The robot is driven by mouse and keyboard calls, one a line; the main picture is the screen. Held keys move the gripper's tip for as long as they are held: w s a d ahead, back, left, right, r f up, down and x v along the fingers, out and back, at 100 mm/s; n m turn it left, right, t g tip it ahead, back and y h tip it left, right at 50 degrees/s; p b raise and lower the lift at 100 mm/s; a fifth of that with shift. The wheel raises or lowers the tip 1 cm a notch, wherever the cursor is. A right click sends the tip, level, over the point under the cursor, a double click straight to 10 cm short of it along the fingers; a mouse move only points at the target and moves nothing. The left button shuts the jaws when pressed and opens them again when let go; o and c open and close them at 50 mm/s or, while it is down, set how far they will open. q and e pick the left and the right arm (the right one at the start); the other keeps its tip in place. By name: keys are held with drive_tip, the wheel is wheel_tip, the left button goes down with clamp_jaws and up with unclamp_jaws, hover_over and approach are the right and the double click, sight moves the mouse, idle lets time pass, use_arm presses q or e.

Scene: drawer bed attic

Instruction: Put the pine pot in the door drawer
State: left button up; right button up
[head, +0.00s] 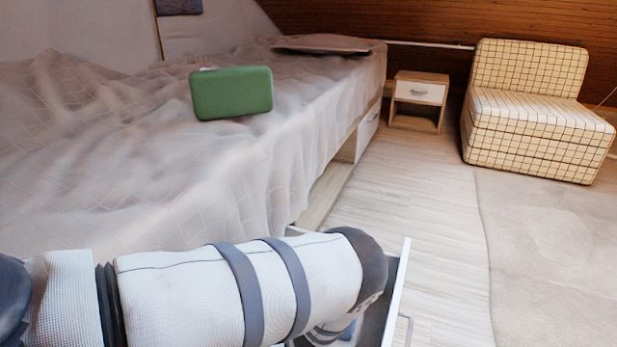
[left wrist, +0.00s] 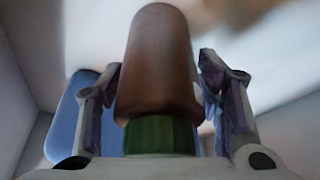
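The pine pot (left wrist: 157,62) is a brown cylinder with a green part at its near end, in the middle of the left wrist view. My left gripper (left wrist: 205,62) has its fingers on both sides of the pot, with narrow gaps showing, so it looks open around it. The drawer (head: 398,285) stands pulled out beside the bed in the head view, and my left arm reaches over and into it. Its pale inner wall shows in the left wrist view (left wrist: 25,75). The arm hides the pot and gripper from the head view. My right gripper is not in view.
A blue object (left wrist: 70,115) lies beside the pot in the left wrist view. The bed (head: 130,170) holds a green box-like thing (head: 232,92). A nightstand (head: 419,92) and a checked chair (head: 525,120) stand farther back. Floor right of the drawer is clear.

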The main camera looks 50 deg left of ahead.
use_arm(q)
drive_tip(key=shift+r, duration=0.3)
drive_tip(key=p+v, duration=0.6)
drive_tip(key=v, duration=0.5)
drive_tip(key=shift+d+r, duration=0.15)
drive_tip(key=shift+r, duration=0.2)
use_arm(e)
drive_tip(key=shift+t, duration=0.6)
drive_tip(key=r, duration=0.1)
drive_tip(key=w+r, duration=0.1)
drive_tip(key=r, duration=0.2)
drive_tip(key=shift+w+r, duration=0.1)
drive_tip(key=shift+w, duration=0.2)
